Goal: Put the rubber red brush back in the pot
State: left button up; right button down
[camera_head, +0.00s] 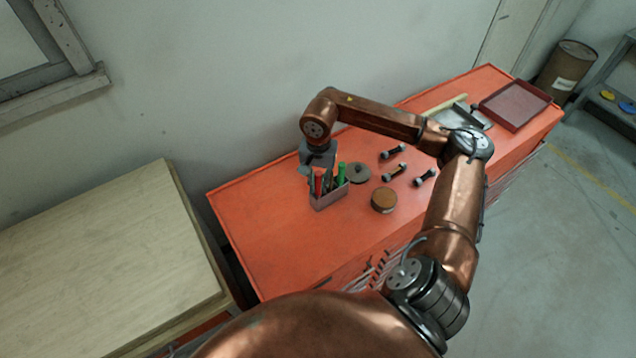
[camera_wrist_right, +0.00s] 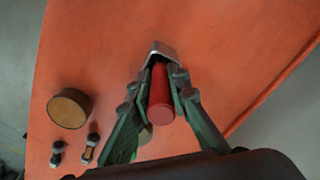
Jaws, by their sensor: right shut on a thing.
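The grey pot (camera_head: 329,199) stands on the orange bench top. Upright red, dark and green handles show at its mouth. My right gripper (camera_head: 319,170) is directly over the pot, pointing down. In the right wrist view its fingers (camera_wrist_right: 161,110) are closed around the rubber red brush (camera_wrist_right: 160,92), whose round red end faces the camera. A grey edge of the pot (camera_wrist_right: 161,48) shows behind the brush. I cannot tell how far the brush is inside the pot, as the fingers hide its lower part. My left gripper is not in view.
On the orange bench (camera_head: 262,245) a round brown-topped tin (camera_head: 384,199), a grey disc (camera_head: 358,173) and several bolts (camera_head: 396,172) lie right of the pot. A red tray (camera_head: 515,104) is at the far right end. The bench left of the pot is clear.

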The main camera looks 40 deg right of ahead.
jog(key=c, duration=1.8)
grip_release()
jog(key=shift+o, duration=0.2)
jog(key=shift+r, duration=0.2)
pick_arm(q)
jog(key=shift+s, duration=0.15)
pick_arm(e)
notch_tip(320, 180, up, 12)
jog(key=shift+f, duration=0.15)
